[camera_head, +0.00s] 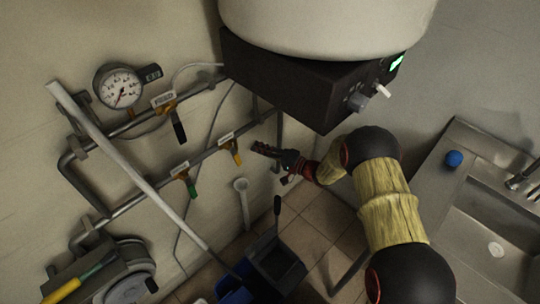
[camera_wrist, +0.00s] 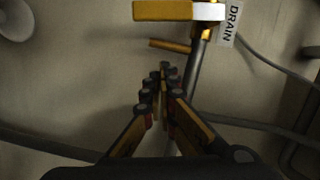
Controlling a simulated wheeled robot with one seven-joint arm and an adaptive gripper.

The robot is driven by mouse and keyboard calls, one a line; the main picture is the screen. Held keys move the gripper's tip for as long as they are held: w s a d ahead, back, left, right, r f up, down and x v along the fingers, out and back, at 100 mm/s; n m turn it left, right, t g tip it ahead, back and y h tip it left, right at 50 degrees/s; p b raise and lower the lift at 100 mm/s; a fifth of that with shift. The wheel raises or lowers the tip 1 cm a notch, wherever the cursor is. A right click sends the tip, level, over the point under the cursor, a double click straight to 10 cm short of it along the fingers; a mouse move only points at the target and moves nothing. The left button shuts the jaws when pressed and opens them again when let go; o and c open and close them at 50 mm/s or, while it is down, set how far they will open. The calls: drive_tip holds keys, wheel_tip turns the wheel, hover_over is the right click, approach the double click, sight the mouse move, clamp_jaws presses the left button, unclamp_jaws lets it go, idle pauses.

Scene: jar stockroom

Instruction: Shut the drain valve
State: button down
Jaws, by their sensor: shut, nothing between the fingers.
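The drain valve has a yellow handle (camera_head: 236,153) on the lower wall pipe in the head view. The handle lies across the pipe, pointing down. In the wrist view the yellow handle (camera_wrist: 162,11) sticks out left from the pipe at the top, beside a white DRAIN label (camera_wrist: 229,24). A thinner yellow piece (camera_wrist: 170,46) lies just below it. My gripper (camera_head: 258,148) is right of the handle in the head view. Its fingers (camera_wrist: 164,70) are together and empty, apart from the handle in the wrist view.
A green-handled valve (camera_head: 192,187) is left on the same pipe. A black-handled valve (camera_head: 179,131) and a gauge (camera_head: 120,88) are above. A black box (camera_head: 300,82) under a white tank overhangs my gripper. A pale funnel (camera_head: 241,186) hangs below; a sink (camera_head: 490,210) is right.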

sight(236, 157)
drive_tip(key=shift+s+a+f+b, duration=0.2)
drive_tip(key=shift+s+a+f, duration=0.05)
drive_tip(key=shift+s+a, duration=0.5)
drive_tip(key=shift+s+a+f+b, duration=0.15)
drive_tip(key=shift+s+a+f, duration=0.1)
drive_tip(key=shift+s+a, duration=0.5)
drive_tip(key=shift+w+a, duration=0.1)
drive_tip(key=shift+w, duration=0.05)
drive_tip(key=shift+s+a+f+m+b, duration=0.6)
drive_tip(key=shift+s+f+m+b, duration=0.1)
drive_tip(key=shift+b, duration=0.55)
